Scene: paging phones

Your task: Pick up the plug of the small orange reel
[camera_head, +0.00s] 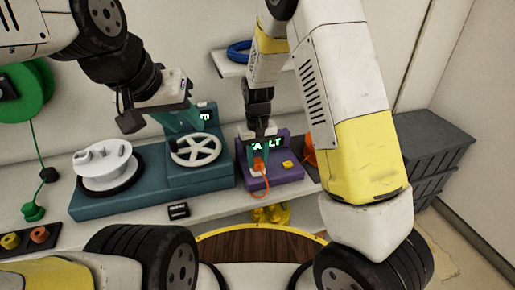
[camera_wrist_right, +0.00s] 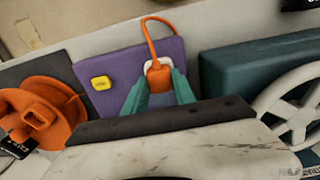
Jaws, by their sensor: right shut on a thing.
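The small orange reel (camera_wrist_right: 35,115) sits at the left of the right wrist view, beside the purple box. In the head view most of it is hidden behind my right arm, with a bit of orange (camera_head: 309,150) showing. Its orange plug (camera_wrist_right: 158,75) is between the teal fingers of my right gripper (camera_wrist_right: 160,88), which is shut on it in front of the purple box (camera_head: 284,174). An orange cord loops from the plug. In the head view the plug (camera_head: 259,165) is below the right fingertips. My left gripper (camera_head: 180,122) hangs above the teal machine; its fingers are partly hidden.
A teal machine (camera_head: 120,195) with a white reel (camera_head: 104,165) and a white spoked wheel (camera_head: 196,149) stands left of the purple box. A green reel (camera_head: 30,90) hangs at far left. Grey crates (camera_head: 435,150) stand at right. A yellow object (camera_head: 270,213) is below the shelf.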

